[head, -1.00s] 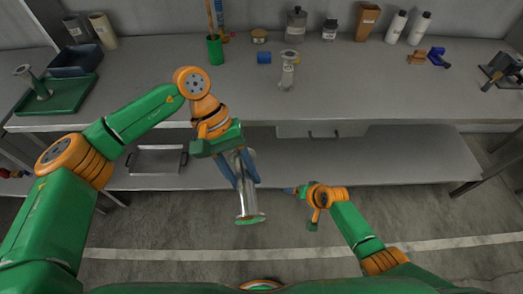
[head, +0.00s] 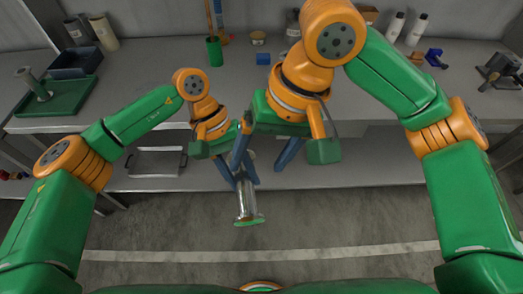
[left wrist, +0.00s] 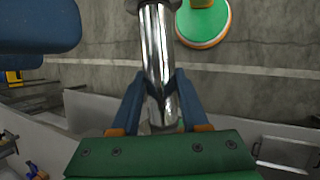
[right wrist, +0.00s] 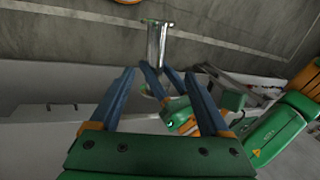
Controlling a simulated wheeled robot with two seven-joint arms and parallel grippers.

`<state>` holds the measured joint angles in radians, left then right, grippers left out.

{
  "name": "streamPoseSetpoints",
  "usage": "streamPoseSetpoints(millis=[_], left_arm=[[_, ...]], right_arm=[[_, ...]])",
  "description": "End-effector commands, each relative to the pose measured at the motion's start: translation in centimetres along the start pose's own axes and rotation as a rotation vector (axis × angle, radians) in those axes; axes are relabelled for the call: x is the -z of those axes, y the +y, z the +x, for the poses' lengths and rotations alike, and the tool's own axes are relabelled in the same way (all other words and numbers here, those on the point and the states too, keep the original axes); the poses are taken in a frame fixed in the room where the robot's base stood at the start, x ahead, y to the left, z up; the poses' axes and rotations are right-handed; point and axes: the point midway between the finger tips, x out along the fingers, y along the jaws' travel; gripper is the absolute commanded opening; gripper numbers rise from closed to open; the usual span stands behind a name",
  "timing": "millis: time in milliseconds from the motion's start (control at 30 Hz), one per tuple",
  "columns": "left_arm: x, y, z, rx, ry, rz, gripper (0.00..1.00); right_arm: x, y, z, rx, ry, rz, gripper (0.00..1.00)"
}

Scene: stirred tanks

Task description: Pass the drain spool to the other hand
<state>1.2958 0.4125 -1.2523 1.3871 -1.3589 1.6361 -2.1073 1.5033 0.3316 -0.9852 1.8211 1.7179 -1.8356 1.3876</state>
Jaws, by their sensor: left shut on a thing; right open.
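The drain spool (head: 245,204) is a shiny metal tube with a flange at its lower end, held roughly upright in front of the bench. My left gripper (head: 241,180) is shut on its upper part. The left wrist view shows the bright tube (left wrist: 158,45) between the blue fingers. My right gripper (head: 259,166) is open and empty, just above and right of the left one, with one finger overlapping the left gripper in the head view. In the right wrist view the spool (right wrist: 157,45) is beyond the open fingers, slightly left of centre.
The bench (head: 130,85) carries a green tray (head: 75,97), a dark blue bin (head: 78,60), a green cup (head: 214,50) and a blue block (head: 263,59). A metal pan (head: 157,160) is on the lower shelf. My right arm hides the bench's middle right. Floor below the spool is clear.

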Motion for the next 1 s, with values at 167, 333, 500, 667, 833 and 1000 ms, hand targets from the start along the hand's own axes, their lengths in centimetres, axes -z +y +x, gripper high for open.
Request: streamPoseSetpoints(millis=[167,333,500,667,833,1000], left_arm=[[0.0,0.0,0.0,0.0,0.0,0.0,0.0],[0.0,0.0,0.0,0.0,0.0,0.0,0.0],[0.0,0.0,0.0,0.0,0.0,0.0,0.0],[0.0,0.0,0.0,0.0,0.0,0.0,0.0],[0.0,0.0,0.0,0.0,0.0,0.0,0.0],[0.0,0.0,0.0,0.0,0.0,0.0,0.0]], right_arm=[[-0.1,0.0,4.0,-0.002,-0.008,0.0,0.8],[-0.1,0.0,8.2,0.001,-0.006,0.001,0.8],[-0.1,-0.1,10.7,0.003,-0.004,-0.001,0.8],[0.0,-0.1,11.4,0.004,-0.001,-0.001,0.8],[0.0,-0.1,11.4,0.004,0.0,-0.001,0.8],[0.0,-0.1,11.4,0.005,0.0,-0.001,0.37]])
